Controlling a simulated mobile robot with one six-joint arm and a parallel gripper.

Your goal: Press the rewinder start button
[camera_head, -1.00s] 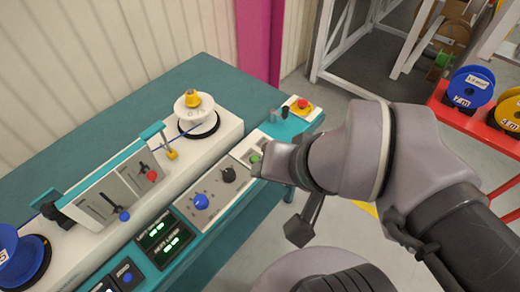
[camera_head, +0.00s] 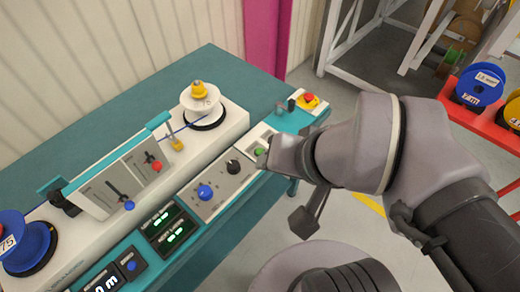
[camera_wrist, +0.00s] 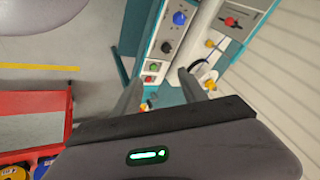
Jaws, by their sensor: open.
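The rewinder (camera_head: 95,238) is a white and teal bench machine with a control panel along its front. A green button (camera_head: 260,152) sits near the panel's right end; in the wrist view the green button (camera_wrist: 149,78) lies beside a red one (camera_wrist: 153,67). My gripper (camera_head: 268,158) hangs close to the green button, at its right side in the head view. In the wrist view my gripper (camera_wrist: 158,88) has its two fingers apart with nothing held between them, and the buttons show between them. I cannot tell whether a finger touches the button.
A blue knob (camera_head: 205,192) and a black knob (camera_head: 233,167) lie left of the green button. A red emergency stop (camera_head: 309,99) stands at the right end. A white spool (camera_head: 201,104) sits behind. A red rack (camera_head: 478,126) with reels stands at right.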

